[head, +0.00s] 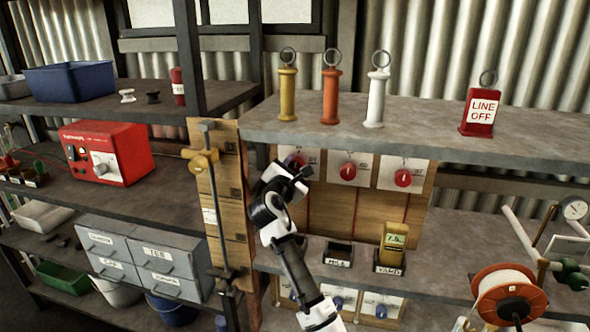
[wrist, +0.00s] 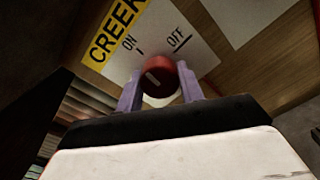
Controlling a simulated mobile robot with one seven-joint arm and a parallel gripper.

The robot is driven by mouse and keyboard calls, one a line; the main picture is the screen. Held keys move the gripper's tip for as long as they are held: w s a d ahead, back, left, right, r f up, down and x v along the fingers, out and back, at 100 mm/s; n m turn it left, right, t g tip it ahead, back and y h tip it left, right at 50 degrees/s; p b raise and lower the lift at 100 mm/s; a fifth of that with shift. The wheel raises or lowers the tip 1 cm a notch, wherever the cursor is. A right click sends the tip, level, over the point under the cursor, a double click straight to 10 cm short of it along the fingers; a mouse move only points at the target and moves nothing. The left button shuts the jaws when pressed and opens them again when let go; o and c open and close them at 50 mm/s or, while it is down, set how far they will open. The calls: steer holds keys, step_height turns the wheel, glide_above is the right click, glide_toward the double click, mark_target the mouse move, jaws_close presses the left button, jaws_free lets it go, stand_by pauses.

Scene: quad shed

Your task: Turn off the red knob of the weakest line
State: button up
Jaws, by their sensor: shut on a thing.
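In the wrist view a red knob (wrist: 158,78) sits on a white plate with ON and OFF marks and a yellow CREEK label (wrist: 117,32). The purple fingers of my gripper (wrist: 160,90) are on both sides of the knob, shut on it. The pale line on the knob slants up and left, roughly toward ON. In the head view my gripper (head: 296,162) is at the left plate of the row and mostly hides that knob. The middle red knob (head: 347,171) and right red knob (head: 403,177) are untouched by me.
A yellow meter (head: 394,237) reading about 7.5 stands in the YARD holder (head: 390,268). The holder to its left (head: 338,254) looks empty. A shelf (head: 430,125) overhangs the knobs, with a LINE OFF tag (head: 481,112) on it. A wire reel (head: 505,295) stands lower right.

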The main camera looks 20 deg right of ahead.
steer(key=m, duration=0.3)
steer(key=shift+a+f+b, duration=0.1)
steer(key=shift+b, duration=0.3)
steer(key=m, duration=0.5)
steer(key=shift+b, duration=0.4)
steer(key=m, duration=0.4)
steer(key=shift+y+b, duration=0.3)
steer(key=shift+b, duration=0.05)
steer(key=shift+r+m+b, duration=0.2)
steer(key=shift+m+b, duration=0.1)
steer(key=shift+m, duration=1.7)
steer(key=o, duration=1)
steer(key=shift+s, duration=0.1)
